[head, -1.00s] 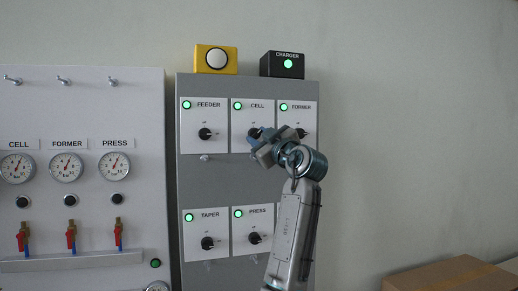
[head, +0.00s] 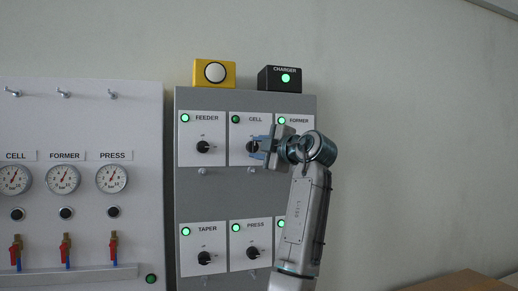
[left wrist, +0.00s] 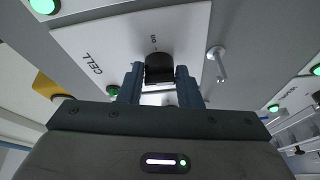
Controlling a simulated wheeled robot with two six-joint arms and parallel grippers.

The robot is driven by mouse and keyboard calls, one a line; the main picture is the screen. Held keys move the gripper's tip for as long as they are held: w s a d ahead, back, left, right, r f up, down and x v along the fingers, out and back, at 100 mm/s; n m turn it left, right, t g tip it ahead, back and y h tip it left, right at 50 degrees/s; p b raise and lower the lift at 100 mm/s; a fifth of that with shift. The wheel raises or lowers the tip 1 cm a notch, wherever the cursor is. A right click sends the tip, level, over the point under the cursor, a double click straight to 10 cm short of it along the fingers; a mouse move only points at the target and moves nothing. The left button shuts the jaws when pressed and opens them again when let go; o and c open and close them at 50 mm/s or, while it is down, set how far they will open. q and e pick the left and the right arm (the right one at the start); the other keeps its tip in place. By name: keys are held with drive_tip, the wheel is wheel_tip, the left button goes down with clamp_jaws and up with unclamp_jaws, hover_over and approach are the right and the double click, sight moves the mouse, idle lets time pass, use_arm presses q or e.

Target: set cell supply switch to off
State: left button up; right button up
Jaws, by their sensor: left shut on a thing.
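The CELL switch plate (head: 242,156) is in the top row of the grey panel, between FEEDER and FORMER. The knob's exact pointer position is hidden. My right gripper is not in view.
FEEDER (head: 203,147), TAPER (head: 204,258) and PRESS (head: 252,254) switches surround it, with FORMER partly behind my arm. Small metal pegs (left wrist: 216,62) stick out below the plates. A gauge board (head: 90,130) stands left. A cardboard box (head: 465,281) is at lower right.

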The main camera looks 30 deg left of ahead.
use_arm(q)
drive_tip(key=shift+r, duration=0.2)
drive_tip(key=shift+n, duration=0.3)
drive_tip(key=o, duration=0.9)
drive_tip(key=shift+o, duration=0.2)
drive_tip(key=shift+f, duration=0.1)
drive_tip(key=shift+d, duration=0.1)
